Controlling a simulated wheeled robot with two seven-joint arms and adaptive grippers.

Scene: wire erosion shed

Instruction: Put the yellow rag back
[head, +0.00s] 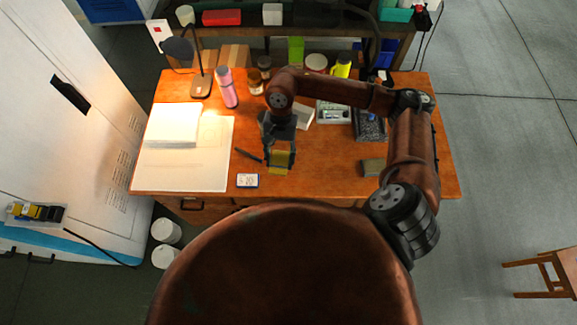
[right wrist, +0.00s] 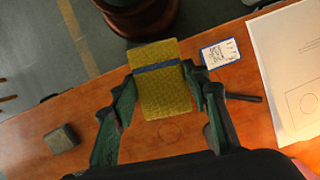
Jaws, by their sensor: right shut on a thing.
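My right gripper (head: 280,148) is shut on the yellow rag (head: 282,163), over the front middle of the wooden table (head: 320,180). In the right wrist view the rag (right wrist: 165,94) is a flat, textured yellow piece with a dark blue band across it. It sits between the two fingers of the gripper (right wrist: 160,78). I cannot tell how far it is above the tabletop. My left gripper is not in view.
A blue-edged card (head: 247,180) and a dark pen (head: 248,155) lie left of the rag. White paper (head: 210,170) covers the table's left. A grey-green block (head: 373,167) lies to the right. A pink bottle (head: 228,88) and several jars stand behind.

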